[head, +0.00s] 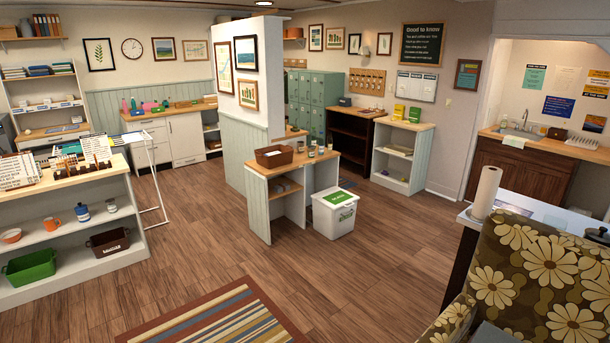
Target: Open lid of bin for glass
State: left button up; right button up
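A white bin (333,216) stands on the wood floor in the middle of the room, at the right end of a small wood-topped table. Its white lid looks shut and has a green label (338,197) on top. A small marking shows on the bin's front, but I cannot read whether it says glass. No other lidded bin is clear in the head view. Neither of my grippers shows in this view.
The wood-topped table (253,172) beside the bin holds a brown basket (274,156) and several jars. A flowered armchair (540,285) fills the lower right. A striped rug (225,325) lies in front. The floor before the bin is clear.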

aim_at(336, 200)
jog(key=i, duration=3.75)
jog(key=z, duration=1.5)
jog(key=i, duration=3.2)
jog(key=u, duration=3.05)
jog(key=k, duration=0.65)
jog(key=z, duration=0.15)
